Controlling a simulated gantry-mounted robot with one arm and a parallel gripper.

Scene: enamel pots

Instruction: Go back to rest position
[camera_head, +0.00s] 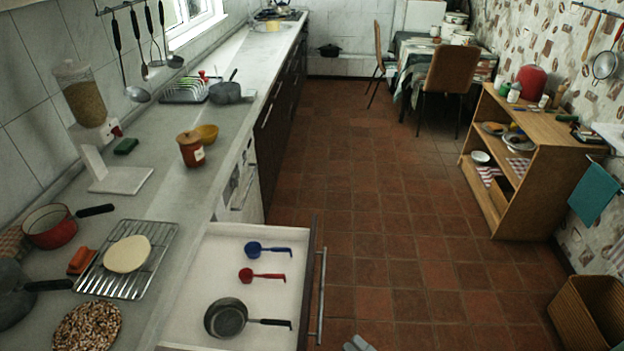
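What looks like the tip of my gripper (358,344) shows as a small grey shape at the bottom edge, just right of the open drawer's handle. Most of it is cut off by the frame, so I cannot tell whether its fingers are apart. It appears over the tiled floor, clear of the drawer. No held thing shows at it.
The drawer (205,251) is pulled out, with a blue scoop (254,248), a red scoop (247,275) and a small pan (226,318) inside. The counter (165,215) holds a wire rack (163,249) and pots. A wooden shelf (541,180) and basket (570,312) stand right. The middle floor is free.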

